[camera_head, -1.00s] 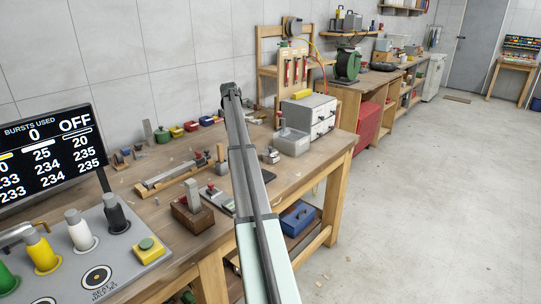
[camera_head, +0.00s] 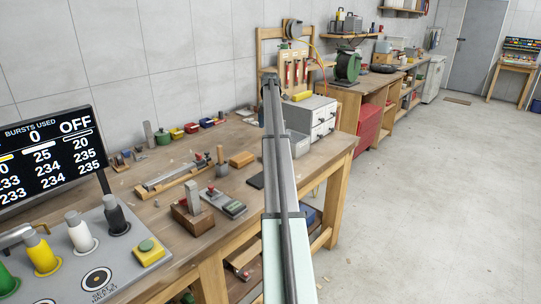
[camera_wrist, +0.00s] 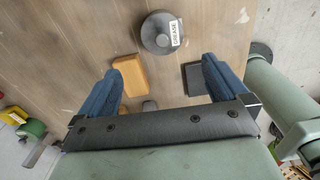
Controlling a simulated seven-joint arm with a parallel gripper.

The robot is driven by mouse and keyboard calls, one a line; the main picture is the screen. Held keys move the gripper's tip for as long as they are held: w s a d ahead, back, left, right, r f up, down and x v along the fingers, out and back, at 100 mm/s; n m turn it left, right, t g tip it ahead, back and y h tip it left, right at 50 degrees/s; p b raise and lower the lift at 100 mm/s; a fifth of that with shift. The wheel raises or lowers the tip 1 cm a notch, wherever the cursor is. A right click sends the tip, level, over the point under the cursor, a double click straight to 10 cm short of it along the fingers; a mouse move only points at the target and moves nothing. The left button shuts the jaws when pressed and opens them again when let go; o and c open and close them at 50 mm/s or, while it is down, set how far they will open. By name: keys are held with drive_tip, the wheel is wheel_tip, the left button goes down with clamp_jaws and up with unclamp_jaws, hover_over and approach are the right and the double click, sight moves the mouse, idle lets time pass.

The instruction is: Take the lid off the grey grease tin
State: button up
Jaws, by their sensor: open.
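The round grey grease tin (camera_wrist: 150,42) stands on the wooden bench in the wrist view, with a white label reading GREASE. Its round lid (camera_wrist: 157,22) appears to be on it, with a darker round middle. My gripper (camera_wrist: 161,66) is open, with its two blue fingers wide apart and nothing held between them. The tin lies beyond the fingertips, roughly centred between them in the picture. In the head view my arm hides the tin, and the fingers cannot be made out.
An orange block (camera_wrist: 130,75) lies near the left finger and a dark flat block (camera_wrist: 196,78) near the right one. The orange block also shows in the head view (camera_head: 242,159). A grey drawer cabinet (camera_head: 315,117) stands behind my arm.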

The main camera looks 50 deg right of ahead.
wheel_tip(320, 180, down, 7)
drive_tip(key=shift+s+f, duration=0.2)
drive_tip(key=shift+f, duration=2.35)
drive_tip(key=c, duration=0.9)
drive_tip(key=shift+o, duration=0.2)
drive_tip(key=shift+r, duration=0.1)
